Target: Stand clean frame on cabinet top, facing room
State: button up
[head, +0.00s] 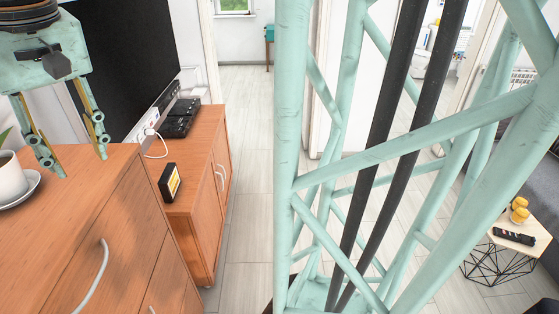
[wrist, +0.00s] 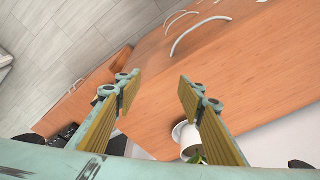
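My gripper (head: 78,163) is at the upper left of the head view, pointing down over the taller wooden cabinet (head: 75,215). Its two fingers are spread, with nothing between them; they also show apart and empty in the wrist view (wrist: 158,88). A small black-edged frame (head: 170,183) with a yellow and pale face stands upright on the lower wooden cabinet (head: 205,160), near its front left part. It stands to the right of my gripper, apart from it. I cannot tell whether its face is clean. I see no other frame.
A white plant pot (head: 10,178) on a saucer stands on the taller cabinet's left. A large black TV (head: 125,55), a black box (head: 180,118) and a white cable are behind the frame. A small table (head: 508,250) is far right. Open floor lies beyond the cabinets.

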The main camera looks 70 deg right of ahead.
jog(key=s+a+n, duration=0.1)
jog(key=s+a, duration=0.2)
jog(key=s, duration=0.8)
jog(key=s+a+f+n+t, duration=0.1)
jog(key=s+a, duration=0.3)
jog(key=s, duration=0.7)
jog(key=shift+s+f+n+t, duration=0.25)
jog(key=shift+s+n+t, duration=0.1)
jog(key=shift+n, duration=0.45)
notch_tip(320, 180, down, 5)
jog(key=b, duration=0.5)
jog(key=shift+r, duration=0.15)
